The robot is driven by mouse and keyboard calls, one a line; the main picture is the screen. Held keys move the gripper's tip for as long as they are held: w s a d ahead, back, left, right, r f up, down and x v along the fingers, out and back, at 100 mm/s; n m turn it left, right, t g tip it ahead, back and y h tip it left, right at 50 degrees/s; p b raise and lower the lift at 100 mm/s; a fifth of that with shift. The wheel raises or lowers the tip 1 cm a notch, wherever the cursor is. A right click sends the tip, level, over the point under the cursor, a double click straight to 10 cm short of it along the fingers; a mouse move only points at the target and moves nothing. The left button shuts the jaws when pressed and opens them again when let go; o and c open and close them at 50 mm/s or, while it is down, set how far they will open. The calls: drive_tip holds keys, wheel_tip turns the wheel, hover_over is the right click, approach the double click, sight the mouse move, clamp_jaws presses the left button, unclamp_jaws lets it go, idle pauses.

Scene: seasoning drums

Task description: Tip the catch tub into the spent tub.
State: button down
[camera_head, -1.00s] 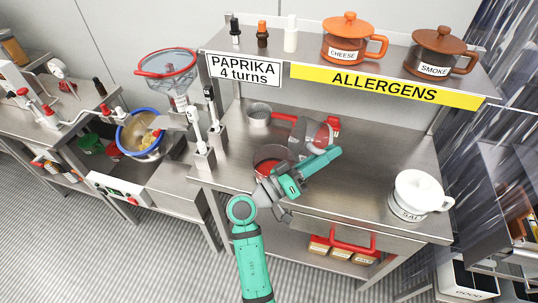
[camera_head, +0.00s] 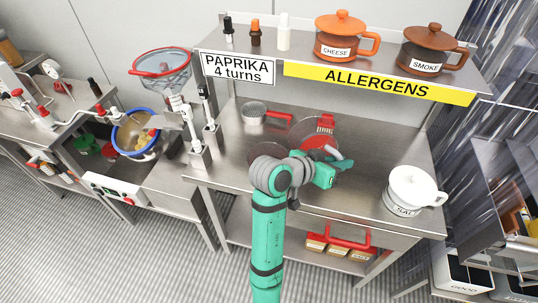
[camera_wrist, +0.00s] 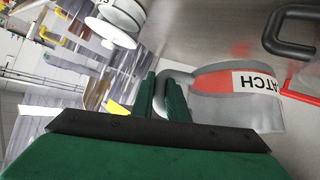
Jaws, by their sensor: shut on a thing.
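The catch tub (camera_wrist: 240,97) is a grey tub with a red band and a white label, of which "ATCH" can be read in the wrist view. My gripper (camera_wrist: 165,97) is shut on its handle, with the tub beside the fingers. In the head view my gripper (camera_head: 328,172) is over the steel bench, and a red-filled round shape (camera_head: 318,143) shows just behind it. A grey round shape (camera_head: 264,153) on the bench is partly covered by my arm; I cannot tell whether it is the spent tub.
A white salt pot (camera_head: 413,188) stands at the bench's right. A metal cup (camera_head: 253,112) and a red slotted thing (camera_head: 325,123) are at the back. The shelf above holds the cheese (camera_head: 338,38) and smoke (camera_head: 428,52) pots. Bare bench lies between my gripper and the salt pot.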

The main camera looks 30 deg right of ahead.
drive_tip(key=shift+s+d+f+y, duration=0.25)
drive_tip(key=shift+d+f+y, duration=0.1)
drive_tip(key=shift+f, duration=0.15)
drive_tip(key=shift+s+d+f+m+t+y+p, duration=0.25)
drive_tip(key=shift+d+f+t+y, duration=0.1)
drive_tip(key=shift+f+y, duration=0.25)
drive_tip(key=shift+s+d+f+m+t+y+p, duration=0.1)
drive_tip(key=shift+d+f+m+t+y+p, duration=0.15)
drive_tip(key=shift+f+y, duration=0.3)
drive_tip(key=shift+s+d+f+m+t+y+p, duration=0.2)
drive_tip(key=shift+d+f+t+y, duration=0.15)
drive_tip(key=shift+f+y, duration=0.2)
